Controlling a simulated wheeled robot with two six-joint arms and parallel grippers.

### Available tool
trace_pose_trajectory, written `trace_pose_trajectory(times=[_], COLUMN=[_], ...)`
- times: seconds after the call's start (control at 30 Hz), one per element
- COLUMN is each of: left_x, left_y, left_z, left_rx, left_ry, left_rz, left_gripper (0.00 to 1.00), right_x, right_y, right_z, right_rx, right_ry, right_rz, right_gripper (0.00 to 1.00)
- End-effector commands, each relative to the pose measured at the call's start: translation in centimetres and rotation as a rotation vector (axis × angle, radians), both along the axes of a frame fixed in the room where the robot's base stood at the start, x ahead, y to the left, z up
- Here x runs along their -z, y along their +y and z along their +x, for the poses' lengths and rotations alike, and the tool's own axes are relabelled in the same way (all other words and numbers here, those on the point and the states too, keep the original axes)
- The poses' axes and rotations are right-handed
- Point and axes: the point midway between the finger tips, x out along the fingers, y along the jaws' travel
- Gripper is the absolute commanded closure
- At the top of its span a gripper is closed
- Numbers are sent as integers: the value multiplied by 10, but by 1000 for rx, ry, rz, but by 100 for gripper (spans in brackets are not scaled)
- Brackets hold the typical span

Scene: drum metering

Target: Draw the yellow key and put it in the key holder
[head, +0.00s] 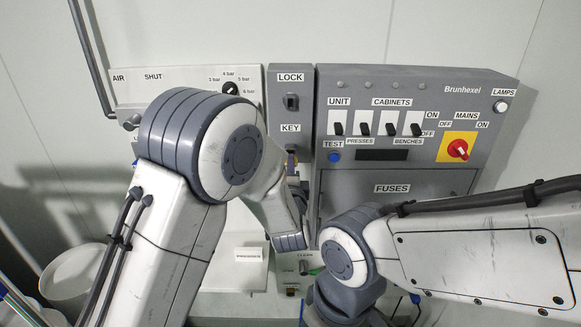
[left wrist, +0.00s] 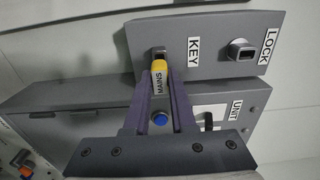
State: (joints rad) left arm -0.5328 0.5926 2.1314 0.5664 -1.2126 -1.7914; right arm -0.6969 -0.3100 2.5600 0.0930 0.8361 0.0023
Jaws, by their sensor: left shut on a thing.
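The yellow key (left wrist: 158,68), tagged MAINS, is between the fingertips of my left gripper (left wrist: 160,82) in the left wrist view. The gripper is shut on it. The key's far end is at the dark socket beside the KEY label (left wrist: 194,52) on the grey panel; I cannot tell how deep it sits. In the head view my left gripper (head: 294,172) is at the panel below the KEY label (head: 291,128), with a little yellow showing there. The lock (left wrist: 240,50) is on the same panel, at the LOCK label. My right gripper is not visible; only its arm shows.
The grey Brunhexel cabinet (head: 468,92) stands to the right, with several switches and a red mains knob (head: 458,149) on a yellow plate. The air panel (head: 185,80) is to the left. A white drum (head: 80,275) stands at lower left. My right arm fills the lower right.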

Motion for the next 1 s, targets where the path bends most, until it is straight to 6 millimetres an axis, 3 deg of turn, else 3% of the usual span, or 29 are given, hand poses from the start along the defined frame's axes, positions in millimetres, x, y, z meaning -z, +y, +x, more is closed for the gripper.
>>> trace_pose_trajectory(times=[1.0], left_x=[0], left_y=[0], left_z=[18], left_rx=[0], left_ry=[0], left_rz=[0], left_gripper=[100], right_x=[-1], right_y=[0], right_z=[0], right_rx=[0], right_ry=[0], right_rz=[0], right_gripper=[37])
